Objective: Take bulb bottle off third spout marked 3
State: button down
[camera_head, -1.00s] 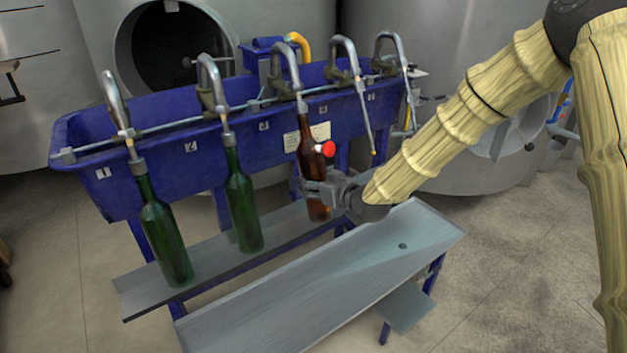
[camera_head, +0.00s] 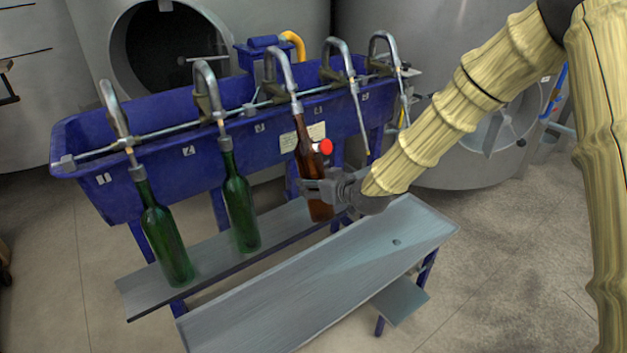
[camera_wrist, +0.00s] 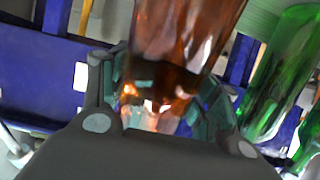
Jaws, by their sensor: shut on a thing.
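A brown bottle (camera_head: 309,160) hangs at the third spout (camera_head: 280,72), above the label 3 on the blue trough. Its neck top meets the spout end, and its lower end is near the back shelf; I cannot tell whether it touches. My gripper (camera_head: 312,188) is shut around the bottle's body from the right. In the wrist view the brown bottle (camera_wrist: 180,40) fills the space between the fingers (camera_wrist: 165,115). A red round thing (camera_head: 325,146) shows beside the bottle's neck. Two green bottles, one (camera_head: 162,225) at spout 1 and one (camera_head: 239,200) at spout 2, stand to the left.
The blue trough (camera_head: 90,190) carries several spouts; the fourth (camera_head: 338,60) and fifth (camera_head: 385,50) have no bottle. The narrow back shelf (camera_head: 210,258) lies under the bottles. The wider front shelf (camera_head: 300,285) is bare. Steel tanks (camera_head: 440,60) stand behind.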

jog(key=shift+s+d+r+p, duration=0.15)
jog(key=shift+r+p, duration=0.35)
jog(key=shift+s+d+f+b, duration=1.3)
jog(key=shift+s+f+b, duration=0.7)
jog(key=shift+f, duration=2.8)
jog(key=shift+s+d+f+b, duration=1.4)
jog(key=shift+f+b, duration=0.95)
jog(key=shift+f, duration=2.4)
jog(key=p+v, duration=0.2)
jog(key=v, duration=0.5)
jog(key=shift+s+f+p, duration=0.3)
jog(key=shift+s+f, duration=0.05)
jog(key=shift+s, duration=0.05)
